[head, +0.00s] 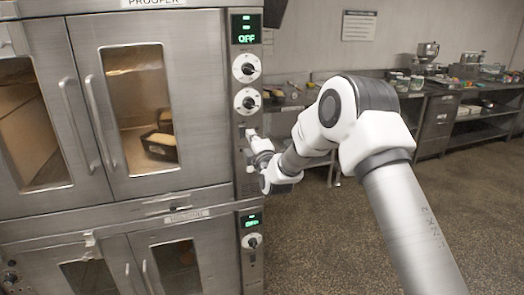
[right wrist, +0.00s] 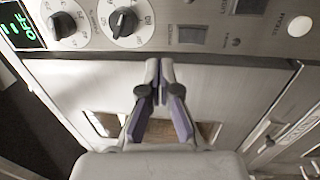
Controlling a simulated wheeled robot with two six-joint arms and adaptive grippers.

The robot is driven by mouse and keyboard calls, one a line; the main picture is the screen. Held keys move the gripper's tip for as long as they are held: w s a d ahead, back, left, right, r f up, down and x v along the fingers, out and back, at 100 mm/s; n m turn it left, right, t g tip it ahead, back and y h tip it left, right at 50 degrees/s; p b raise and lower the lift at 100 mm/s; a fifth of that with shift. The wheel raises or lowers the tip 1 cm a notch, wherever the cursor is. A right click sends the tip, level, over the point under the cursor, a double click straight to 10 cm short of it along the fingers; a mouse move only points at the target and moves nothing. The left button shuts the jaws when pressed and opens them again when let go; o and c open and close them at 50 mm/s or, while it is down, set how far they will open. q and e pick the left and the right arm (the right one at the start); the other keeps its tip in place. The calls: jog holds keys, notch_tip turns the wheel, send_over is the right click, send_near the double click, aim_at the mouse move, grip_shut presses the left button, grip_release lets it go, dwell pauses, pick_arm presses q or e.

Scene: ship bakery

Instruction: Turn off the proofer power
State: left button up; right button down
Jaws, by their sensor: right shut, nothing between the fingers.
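The proofer (head: 188,90) is a steel cabinet at the left with glass-windowed doors and a narrow vertical control panel. Its green display (head: 246,29) reads OFF, and this also shows in the right wrist view (right wrist: 20,25). Below the display are two round knobs, an upper knob (head: 246,68) and a lower knob (head: 247,101). A dark rectangular switch (right wrist: 191,36) sits past the knobs. My right gripper (head: 251,134) is shut and empty at the panel, below the knobs. Its closed fingertips (right wrist: 159,65) show near the panel edge; contact cannot be told. My left gripper is out of view.
A second unit below has its own green display (head: 251,220) and knob (head: 252,241). A loaf pan (head: 160,147) shows behind the upper glass. A steel counter (head: 440,92) with several items stands at the back right. The floor (head: 330,240) between is clear.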

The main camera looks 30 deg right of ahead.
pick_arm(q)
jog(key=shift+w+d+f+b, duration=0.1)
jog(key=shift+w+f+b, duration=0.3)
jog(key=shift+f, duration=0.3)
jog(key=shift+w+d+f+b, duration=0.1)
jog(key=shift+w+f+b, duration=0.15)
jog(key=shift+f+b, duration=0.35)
pick_arm(e)
jog(key=shift+v, duration=2.6)
